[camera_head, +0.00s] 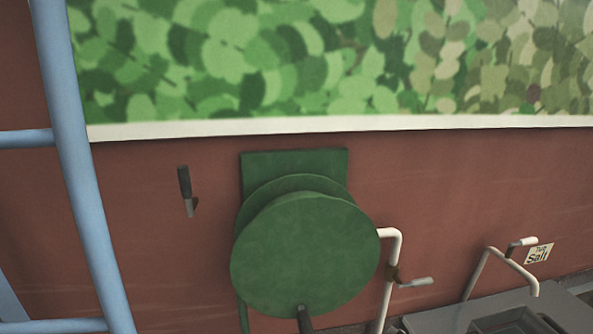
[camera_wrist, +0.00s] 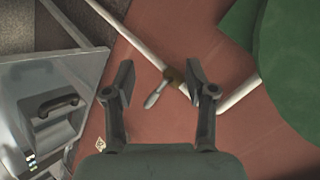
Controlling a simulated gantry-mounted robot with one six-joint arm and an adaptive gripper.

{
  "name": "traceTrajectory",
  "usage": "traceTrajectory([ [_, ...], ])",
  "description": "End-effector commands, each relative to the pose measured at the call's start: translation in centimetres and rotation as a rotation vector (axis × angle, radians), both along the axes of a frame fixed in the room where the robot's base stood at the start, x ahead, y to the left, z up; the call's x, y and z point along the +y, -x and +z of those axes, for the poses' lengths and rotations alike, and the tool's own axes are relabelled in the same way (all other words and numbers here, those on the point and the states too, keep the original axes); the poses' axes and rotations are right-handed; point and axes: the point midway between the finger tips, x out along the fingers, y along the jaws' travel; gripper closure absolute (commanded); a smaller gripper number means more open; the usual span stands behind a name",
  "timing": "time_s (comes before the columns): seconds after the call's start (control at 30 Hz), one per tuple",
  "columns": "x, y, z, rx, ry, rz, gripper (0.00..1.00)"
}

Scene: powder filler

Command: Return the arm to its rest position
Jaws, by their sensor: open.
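My gripper (camera_wrist: 159,68) shows in the wrist view with its two dark fingers spread wide apart. Nothing is held between them. Beyond the gap, a white pipe (camera_wrist: 142,52) carries a valve with a light grey lever handle (camera_wrist: 155,95). The handle appears beyond the fingertips and apart from them. The gripper is not seen in the head view, and I cannot tell from these frames how the whole arm is posed.
A large green reel (camera_head: 305,255) stands against the red-brown wall (camera_head: 450,190), beside a white pipe (camera_head: 389,270) with a lever. A blue tubular frame (camera_head: 72,150) runs along the left. A grey counter (camera_head: 440,320) is at lower right, near a "Salt" label (camera_head: 538,254).

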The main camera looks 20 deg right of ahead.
Motion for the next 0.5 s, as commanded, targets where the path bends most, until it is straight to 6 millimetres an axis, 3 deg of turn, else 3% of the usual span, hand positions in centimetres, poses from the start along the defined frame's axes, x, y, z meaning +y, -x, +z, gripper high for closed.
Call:
traceTrajectory([
  [0.03, 3.6, -0.6, -0.3, 0.002, 0.065, 0.062, 0.44],
  [0.1, 8.9, -0.8, -0.4, 0.003, 0.187, 0.156, 0.44],
  [0.2, 16.7, 0.2, -0.2, -0.012, 0.378, 0.294, 0.44],
  [0.3, 23.1, 2.4, 0.6, -0.041, 0.548, 0.407, 0.44],
  [0.5, 32.1, 8.8, 3.1, -0.121, 0.83, 0.576, 0.44],
])
